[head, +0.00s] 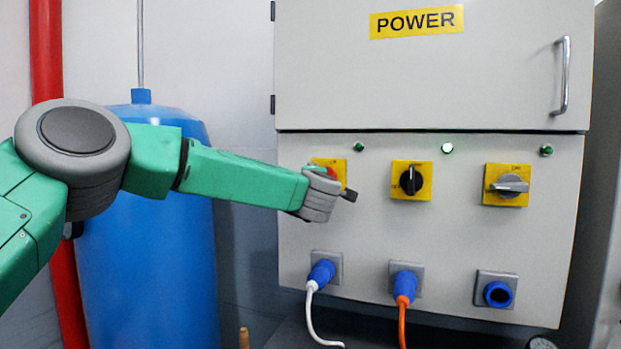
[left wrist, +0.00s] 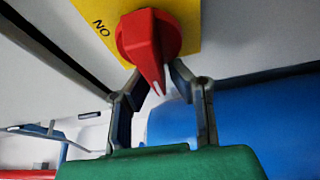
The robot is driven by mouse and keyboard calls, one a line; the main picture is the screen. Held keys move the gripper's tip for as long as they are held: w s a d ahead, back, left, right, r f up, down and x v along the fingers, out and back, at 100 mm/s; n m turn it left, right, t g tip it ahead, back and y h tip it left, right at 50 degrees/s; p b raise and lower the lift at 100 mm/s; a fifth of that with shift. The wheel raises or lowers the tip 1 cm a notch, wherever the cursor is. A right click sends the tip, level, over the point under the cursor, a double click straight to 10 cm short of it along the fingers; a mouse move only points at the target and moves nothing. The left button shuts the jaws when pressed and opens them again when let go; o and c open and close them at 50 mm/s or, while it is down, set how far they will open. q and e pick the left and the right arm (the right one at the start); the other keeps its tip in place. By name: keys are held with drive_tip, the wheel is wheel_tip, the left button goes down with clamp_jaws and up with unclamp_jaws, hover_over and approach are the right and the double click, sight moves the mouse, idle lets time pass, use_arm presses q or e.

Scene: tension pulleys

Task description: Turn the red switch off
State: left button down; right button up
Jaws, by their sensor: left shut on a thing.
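The red switch (head: 329,163) sits on a yellow plate at the left of the grey power panel, mostly hidden behind my left gripper (head: 336,187) in the head view. In the left wrist view the red switch (left wrist: 148,38) is a round knob with a pointed handle bearing a white mark. The word "ON" shows on its yellow plate (left wrist: 97,14). My left gripper (left wrist: 158,82) has a finger on each side of the handle and is shut on it. My right gripper is in neither view.
A black switch (head: 411,181) and a grey switch (head: 510,186) sit to the right; the middle lamp (head: 447,148) is lit. Below are blue plugs with a white cable (head: 312,315) and an orange cable (head: 402,322). A blue tank (head: 150,260) stands behind my left arm.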

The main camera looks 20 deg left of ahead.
use_arm(q)
drive_tip(key=shift+d+f+n+h, duration=0.25)
drive_tip(key=shift+f+n+h, duration=0.05)
drive_tip(key=shift+f, duration=0.25)
drive_tip(key=c, duration=1.5)
unclamp_jaws()
drive_tip(key=shift+r, duration=0.3)
drive_tip(key=v, duration=1.1)
drive_tip(key=shift+s+d, duration=0.15)
drive_tip(key=shift+s, duration=0.15)
